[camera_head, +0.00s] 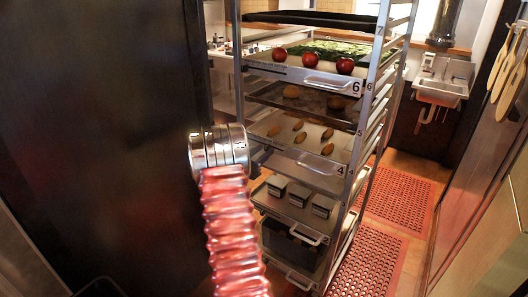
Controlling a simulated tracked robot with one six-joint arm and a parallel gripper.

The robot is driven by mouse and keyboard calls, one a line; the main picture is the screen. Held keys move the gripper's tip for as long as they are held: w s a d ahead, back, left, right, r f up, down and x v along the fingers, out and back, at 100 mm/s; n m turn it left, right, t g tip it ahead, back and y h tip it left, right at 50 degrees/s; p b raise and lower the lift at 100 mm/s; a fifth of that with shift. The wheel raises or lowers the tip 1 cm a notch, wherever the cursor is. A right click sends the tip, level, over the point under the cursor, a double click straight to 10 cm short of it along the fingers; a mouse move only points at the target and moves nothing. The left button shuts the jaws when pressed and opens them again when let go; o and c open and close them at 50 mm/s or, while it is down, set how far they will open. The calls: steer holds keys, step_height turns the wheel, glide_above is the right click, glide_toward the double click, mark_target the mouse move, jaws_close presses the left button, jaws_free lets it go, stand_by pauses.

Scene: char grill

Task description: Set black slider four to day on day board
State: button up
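I see no day board and no black slider in this view. My gripper is not in view. A tall metal rack (364,118) stands in the middle, with numbers such as 7, 6 and 4 on its levels. A red ribbed sleeve with a banded metal collar reaches up from the bottom in front of it; I cannot tell whether this is part of my arm.
The rack holds trays with red tomatoes (345,65), brown oval items (300,138) and small containers (322,206). A dark panel (95,130) fills the left. Red perforated mats (368,262) lie on the floor at right, before a metal sink (442,88).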

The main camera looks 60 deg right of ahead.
steer(key=shift+s+d, duration=0.15)
steer(key=shift+d, duration=0.5)
steer(key=shift+c, duration=0.4)
jaws_close()
